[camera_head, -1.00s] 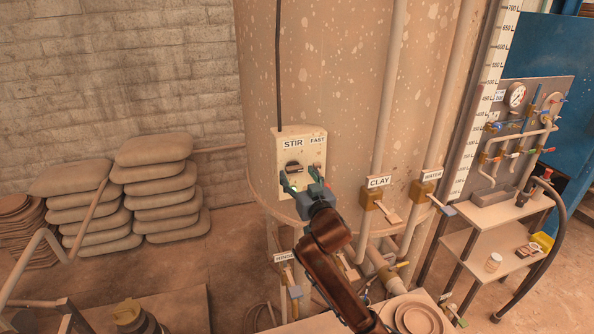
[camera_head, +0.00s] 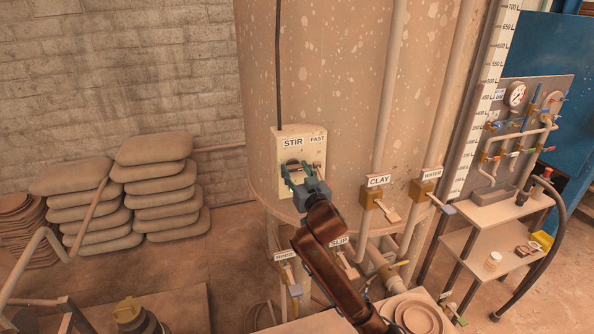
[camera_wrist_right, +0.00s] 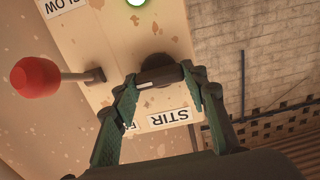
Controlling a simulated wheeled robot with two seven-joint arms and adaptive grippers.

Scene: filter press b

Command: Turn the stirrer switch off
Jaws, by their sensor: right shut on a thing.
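The stirrer switch is a dark rotary knob (camera_head: 292,167) with a pale mark, on the cream control box (camera_head: 305,133) under the STIR label. In the right wrist view the knob (camera_wrist_right: 159,76) sits between the two fingers of my right gripper (camera_wrist_right: 160,80). My right gripper (camera_head: 295,176) is shut on the knob, and its fingers hide part of it in the head view. A lit green lamp (camera_wrist_right: 137,2) shows at the top edge of the wrist view. My left gripper is not in view.
A lever with a red ball (camera_wrist_right: 36,77) sticks out of the box beside the knob, near the SLOW and FAST labels. The tank wall (camera_head: 340,80) is behind the box. CLAY (camera_head: 378,181) and WATER (camera_head: 433,174) valves are to the right; stacked sacks (camera_head: 155,190) are left.

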